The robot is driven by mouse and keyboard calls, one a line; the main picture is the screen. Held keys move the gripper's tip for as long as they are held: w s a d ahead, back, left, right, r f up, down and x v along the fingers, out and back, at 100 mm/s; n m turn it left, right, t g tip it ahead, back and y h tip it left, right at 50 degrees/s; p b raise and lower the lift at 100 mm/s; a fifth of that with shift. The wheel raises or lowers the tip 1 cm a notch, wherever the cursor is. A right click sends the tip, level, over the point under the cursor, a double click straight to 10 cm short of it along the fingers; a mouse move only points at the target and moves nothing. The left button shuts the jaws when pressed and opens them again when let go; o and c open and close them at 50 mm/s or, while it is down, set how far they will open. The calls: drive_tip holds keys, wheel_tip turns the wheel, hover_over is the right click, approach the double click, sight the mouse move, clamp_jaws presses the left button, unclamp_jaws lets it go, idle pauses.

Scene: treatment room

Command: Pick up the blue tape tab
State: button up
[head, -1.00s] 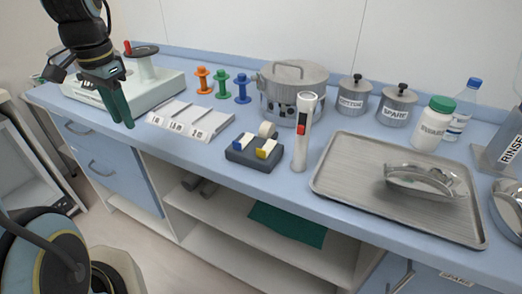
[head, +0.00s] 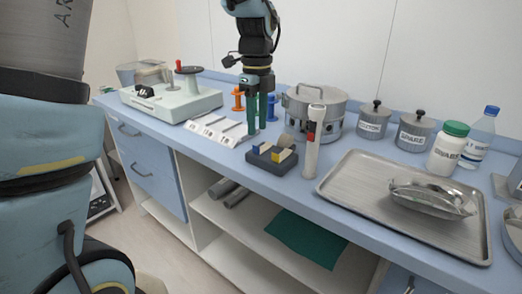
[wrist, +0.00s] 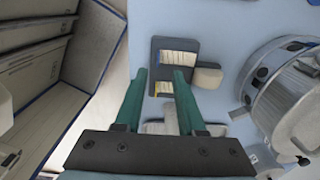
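A dark tape block (head: 268,163) sits near the counter's front edge. The blue tape tab (head: 264,148) is on its left part, with a yellow tab (head: 284,155) to the right. In the wrist view the block (wrist: 158,50) carries a pale upper tab (wrist: 179,58), whose blue is hard to make out, and a yellow tab below it. My gripper (head: 256,127) points down above and behind the block. Its two green fingers are apart and empty. In the wrist view my gripper (wrist: 161,75) has its fingertips overlapping the block's lower part; the height gap is unclear.
A tan roll (head: 286,140) sits at the block's back. A white upright wand (head: 312,145) stands close on the right. A metal pot (head: 316,112) and spools (head: 238,99) stand behind; a white labelled rack (head: 217,130) is left. A metal tray (head: 350,190) lies right.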

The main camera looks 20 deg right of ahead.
sight(262, 146)
drive_tip(key=shift+s+a+f+p, duration=0.1)
drive_tip(key=shift+f+p, duration=0.25)
drive_tip(key=shift+f, duration=1.1)
drive_tip(key=shift+s+f+p, duration=0.1)
drive_tip(key=shift+f+p, duration=0.25)
drive_tip(key=shift+f, duration=1.05)
clamp_jaws()
